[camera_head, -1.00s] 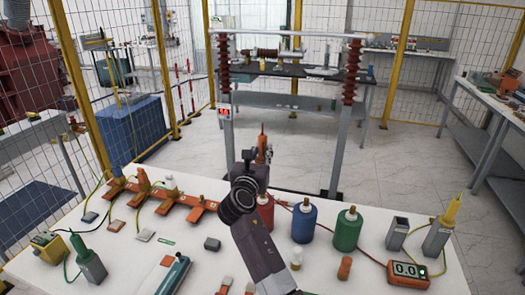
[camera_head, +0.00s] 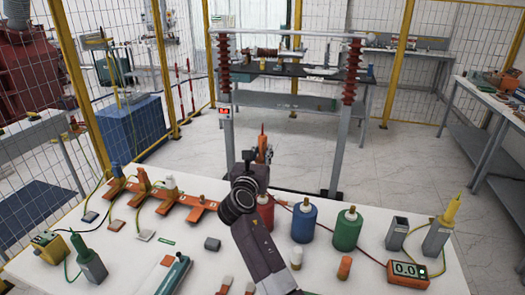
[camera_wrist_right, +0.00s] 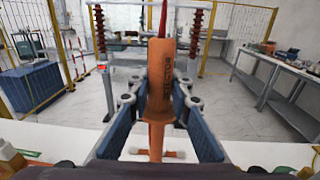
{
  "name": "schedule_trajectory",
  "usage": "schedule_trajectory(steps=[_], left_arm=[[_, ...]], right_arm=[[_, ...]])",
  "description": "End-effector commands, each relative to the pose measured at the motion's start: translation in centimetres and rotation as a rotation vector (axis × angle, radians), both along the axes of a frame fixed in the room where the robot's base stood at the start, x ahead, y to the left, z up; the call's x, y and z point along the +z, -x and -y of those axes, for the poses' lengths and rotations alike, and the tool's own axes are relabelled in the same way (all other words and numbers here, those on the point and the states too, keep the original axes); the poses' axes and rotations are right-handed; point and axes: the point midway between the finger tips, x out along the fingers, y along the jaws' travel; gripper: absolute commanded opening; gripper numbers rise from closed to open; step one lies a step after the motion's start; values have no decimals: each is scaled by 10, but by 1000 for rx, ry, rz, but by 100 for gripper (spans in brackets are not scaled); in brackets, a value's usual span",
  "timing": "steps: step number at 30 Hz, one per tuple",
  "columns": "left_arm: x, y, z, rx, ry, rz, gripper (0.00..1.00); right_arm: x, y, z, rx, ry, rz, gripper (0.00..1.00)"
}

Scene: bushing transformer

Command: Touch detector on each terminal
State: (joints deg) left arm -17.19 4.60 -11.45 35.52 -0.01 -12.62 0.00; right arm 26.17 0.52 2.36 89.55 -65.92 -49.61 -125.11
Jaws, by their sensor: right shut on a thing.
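My right gripper (camera_head: 262,158) is shut on an orange detector (camera_head: 262,141) with a red tip, held upright above the back of the white table. In the right wrist view the detector (camera_wrist_right: 160,85) stands between the blue finger pads, its lettering facing the camera. A red cylinder (camera_head: 265,213), a blue cylinder (camera_head: 304,224) and a green cylinder (camera_head: 347,231), each with a small metal top, stand on the table right of my arm. The red one is partly hidden by my arm. The detector is apart from all of them. My left gripper is out of view.
An orange bar with several posts (camera_head: 167,196) lies at the table's left. A yellow tool (camera_head: 450,211) in a grey holder and an orange meter (camera_head: 407,271) are at the right. Behind the table stands a frame with two ribbed brown insulators (camera_head: 351,70).

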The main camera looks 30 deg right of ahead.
Motion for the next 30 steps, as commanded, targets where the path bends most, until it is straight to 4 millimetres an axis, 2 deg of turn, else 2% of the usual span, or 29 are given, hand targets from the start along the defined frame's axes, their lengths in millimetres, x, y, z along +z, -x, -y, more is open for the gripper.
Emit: schedule_trajectory(steps=[1,9,18,30], left_arm=[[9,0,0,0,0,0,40],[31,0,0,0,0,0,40],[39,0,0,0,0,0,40],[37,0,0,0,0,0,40]], right_arm=[[9,0,0,0,1,1,0],[29,0,0,0,2,3,0],[52,0,0,0,4,5,0],[83,0,0,1,3,8,0]])
